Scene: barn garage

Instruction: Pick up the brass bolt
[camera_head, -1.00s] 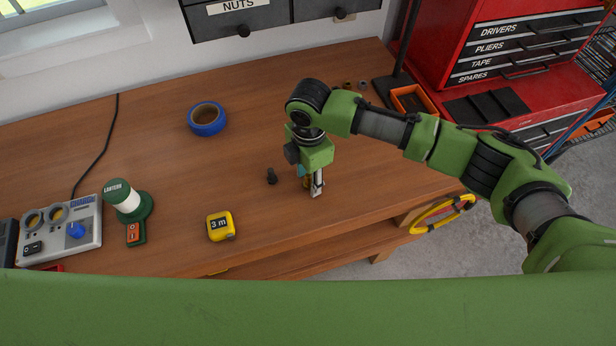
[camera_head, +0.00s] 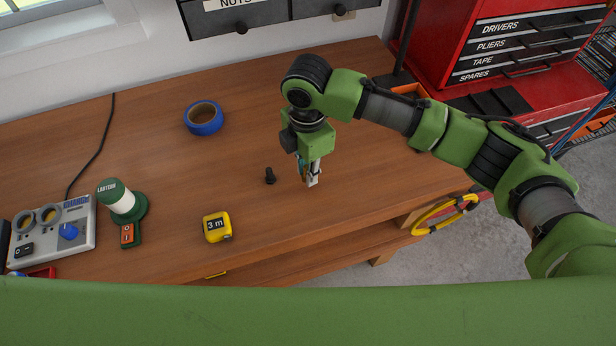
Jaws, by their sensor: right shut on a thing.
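My right gripper (camera_head: 309,180) points down over the wooden workbench (camera_head: 165,180), right of a small dark bolt (camera_head: 270,176). It is shut on the brass bolt, which its fingers almost wholly hide. The fingertips seem a little above the bench top; the exact gap is hard to tell. The dark bolt stands apart from the gripper. My left gripper is not in view.
A blue tape roll (camera_head: 204,118), a yellow tape measure (camera_head: 217,227), a green lantern (camera_head: 123,203) and a grey charger (camera_head: 52,234) stand to the left. A red tool chest (camera_head: 450,50) is at the back right. The bench middle is mostly clear.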

